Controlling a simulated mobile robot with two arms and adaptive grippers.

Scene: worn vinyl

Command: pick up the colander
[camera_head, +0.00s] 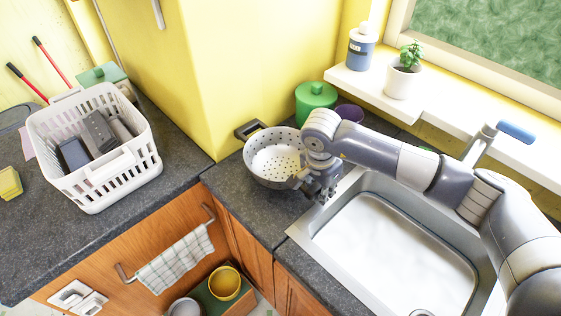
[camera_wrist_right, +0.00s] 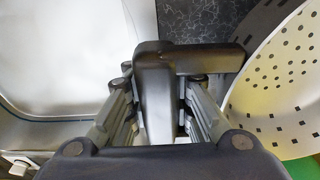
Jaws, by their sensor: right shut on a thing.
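The colander (camera_head: 268,160) is a pale metal bowl with rows of small holes and dark handles. In the head view it is on the dark counter by the yellow wall, left of the sink; I cannot tell whether it touches the counter. My right gripper (camera_head: 322,188) is at its near right side. In the right wrist view, the fingers (camera_wrist_right: 158,105) are shut on the colander's black handle (camera_wrist_right: 205,62), with the perforated bowl (camera_wrist_right: 280,80) to the right. The arm hides part of the colander's right side in the head view. My left gripper is not in view.
The steel sink (camera_head: 322,238) lies close to the right. Behind are a green lidded pot (camera_head: 314,98) and a purple container (camera_head: 350,112). A white basket (camera_head: 95,185) stands on the left counter. A ledge (camera_head: 440,118) carries a potted plant (camera_head: 404,75) and blue-white bottle (camera_head: 361,50).

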